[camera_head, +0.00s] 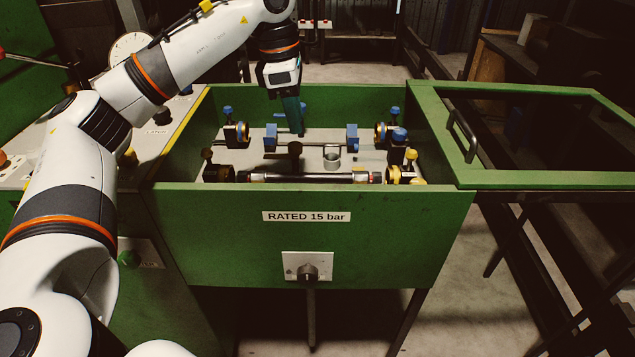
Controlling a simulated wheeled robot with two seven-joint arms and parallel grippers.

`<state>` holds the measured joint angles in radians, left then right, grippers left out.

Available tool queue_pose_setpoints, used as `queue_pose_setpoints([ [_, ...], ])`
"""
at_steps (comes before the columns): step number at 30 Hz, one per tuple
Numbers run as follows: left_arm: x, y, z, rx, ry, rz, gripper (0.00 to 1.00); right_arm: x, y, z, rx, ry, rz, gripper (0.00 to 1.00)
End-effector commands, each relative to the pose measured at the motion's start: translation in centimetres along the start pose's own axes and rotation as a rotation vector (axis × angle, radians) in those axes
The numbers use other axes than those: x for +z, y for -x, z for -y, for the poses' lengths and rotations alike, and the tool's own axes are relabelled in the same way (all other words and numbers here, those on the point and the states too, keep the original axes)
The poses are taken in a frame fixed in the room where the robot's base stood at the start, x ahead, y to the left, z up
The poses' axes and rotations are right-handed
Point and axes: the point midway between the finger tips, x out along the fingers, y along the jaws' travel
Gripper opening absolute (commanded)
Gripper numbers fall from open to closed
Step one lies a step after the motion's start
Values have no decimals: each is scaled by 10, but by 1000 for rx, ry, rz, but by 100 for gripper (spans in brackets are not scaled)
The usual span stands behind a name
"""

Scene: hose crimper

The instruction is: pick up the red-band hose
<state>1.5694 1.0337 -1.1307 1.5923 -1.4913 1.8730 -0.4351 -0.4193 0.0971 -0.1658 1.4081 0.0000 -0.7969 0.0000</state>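A dark hose (315,178) with metal ends lies across the front of the green box, close behind its front wall. A small red band shows near its right end. Its ends meet the black and yellow fittings at the left and right, and its lower side is partly hidden by the wall. My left gripper (294,128) points down into the back of the box, behind the hose and apart from it. Its fingers overlap in this view, so their opening cannot be told. My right gripper is not in view.
The green box (310,240) is labelled "RATED 15 bar". Blue-knobbed fittings (236,132) and blue blocks (352,137) stand inside it, with a small metal cup (332,157) in the middle. The framed lid (540,175) lies open at the right.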

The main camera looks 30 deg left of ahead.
Motion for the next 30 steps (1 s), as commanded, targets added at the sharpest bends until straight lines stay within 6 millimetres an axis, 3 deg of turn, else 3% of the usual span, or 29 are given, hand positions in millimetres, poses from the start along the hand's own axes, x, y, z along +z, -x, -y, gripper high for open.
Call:
queue_pose_setpoints([
  [1, 2, -12, 0, -1, 1, 2, 33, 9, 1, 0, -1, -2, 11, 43],
  [6, 4, -22, 0, -1, 1, 3, 33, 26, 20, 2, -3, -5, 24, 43],
  [16, 4, -68, 0, 1, 1, 4, 33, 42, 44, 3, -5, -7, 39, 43],
  [23, 4, -86, 0, 2, 1, 3, 33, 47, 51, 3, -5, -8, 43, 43],
  [30, 4, -124, 0, 1, 1, 3, 33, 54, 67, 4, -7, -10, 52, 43],
])
